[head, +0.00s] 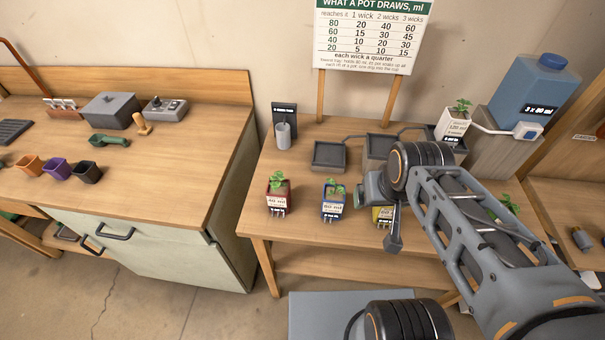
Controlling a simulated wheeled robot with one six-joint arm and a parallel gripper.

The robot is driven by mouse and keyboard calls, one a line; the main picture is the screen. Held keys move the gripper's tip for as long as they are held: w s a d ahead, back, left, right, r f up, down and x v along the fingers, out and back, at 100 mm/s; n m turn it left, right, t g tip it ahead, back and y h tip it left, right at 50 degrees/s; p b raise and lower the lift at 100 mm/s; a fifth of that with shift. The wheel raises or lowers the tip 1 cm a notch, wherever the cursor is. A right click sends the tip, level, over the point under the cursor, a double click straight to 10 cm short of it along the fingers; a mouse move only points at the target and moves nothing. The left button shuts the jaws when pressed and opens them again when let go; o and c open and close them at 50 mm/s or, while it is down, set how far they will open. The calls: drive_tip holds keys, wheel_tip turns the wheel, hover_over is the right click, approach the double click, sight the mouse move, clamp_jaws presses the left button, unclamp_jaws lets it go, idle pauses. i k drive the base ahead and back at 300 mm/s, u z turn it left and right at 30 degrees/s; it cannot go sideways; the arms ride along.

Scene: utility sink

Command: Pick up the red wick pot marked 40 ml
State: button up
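The red wick pot (279,205) stands upright on the wooden bench, at the left of a front row of pots, with a green seedling in it. It has a pale label whose small print I cannot read surely. My gripper (378,222) is right of the red pot and well apart from it, near a yellow pot (381,217) that my arm partly hides. A blue pot (333,207) with a seedling stands between the red pot and my gripper. The gripper's fingers are seen edge-on, so their opening is unclear.
Grey trays (328,156) sit behind the pots, linked by tubing to a blue tank (535,92). A white pot (453,125) stands at the back right. A chart (372,35) stands on wooden legs behind. My arm hides the bench's right part. Bench left of the red pot is clear.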

sight(278, 193)
drive_tip(key=u, duration=3.5)
drive_tip(key=k, duration=0.55)
drive_tip(key=z, duration=0.15)
